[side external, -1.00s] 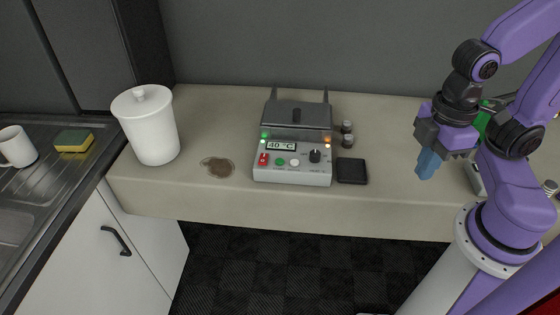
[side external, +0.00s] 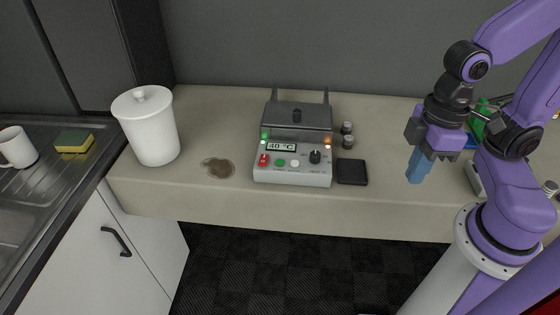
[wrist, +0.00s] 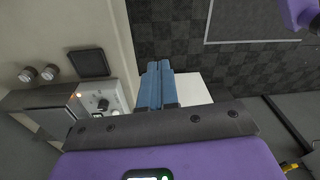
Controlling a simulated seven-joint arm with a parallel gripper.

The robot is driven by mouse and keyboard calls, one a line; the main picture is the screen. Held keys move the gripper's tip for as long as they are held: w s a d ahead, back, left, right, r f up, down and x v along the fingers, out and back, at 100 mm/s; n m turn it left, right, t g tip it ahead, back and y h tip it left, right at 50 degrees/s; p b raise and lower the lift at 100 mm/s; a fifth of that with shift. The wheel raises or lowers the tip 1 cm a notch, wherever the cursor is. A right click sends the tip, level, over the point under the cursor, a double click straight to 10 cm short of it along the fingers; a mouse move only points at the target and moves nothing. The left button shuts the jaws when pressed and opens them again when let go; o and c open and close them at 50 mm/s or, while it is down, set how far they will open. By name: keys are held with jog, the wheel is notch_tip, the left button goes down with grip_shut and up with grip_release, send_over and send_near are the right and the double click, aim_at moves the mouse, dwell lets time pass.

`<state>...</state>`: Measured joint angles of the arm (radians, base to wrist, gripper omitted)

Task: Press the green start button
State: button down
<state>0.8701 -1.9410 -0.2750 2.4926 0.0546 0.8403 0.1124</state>
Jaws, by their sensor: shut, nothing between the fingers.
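The grey device (side external: 292,176) stands on the counter, its display reading 40 °C. On its front panel are the green start button (side external: 280,162), a red switch (side external: 264,159), a white button (side external: 295,163) and a black knob (side external: 315,156). My gripper (side external: 415,180) is shut and empty, its blue fingers pointing down to the right of the device, well apart from it. In the wrist view the shut fingers (wrist: 158,70) are beside the device panel (wrist: 103,100); the green button is not visible there.
A black pad (side external: 352,172) lies just right of the device, with two small jars (side external: 347,135) behind it. A white lidded canister (side external: 151,130) and a brown stain (side external: 218,168) are to the left. The counter front edge (side external: 240,207) is clear.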

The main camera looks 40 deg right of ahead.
jog(key=w+a+m+y, duration=0.3)
jog(key=w+a+m, duration=0.2)
jog(key=a+m, duration=0.15)
jog(key=m+t, duration=0.8)
jog(key=m, duration=1.8)
send_over(283, 163)
jog(key=shift+f, duration=0.1)
jog(key=shift+f, duration=4.4)
jog(key=shift+f, duration=0.1)
jog(key=shift+f, duration=0.35)
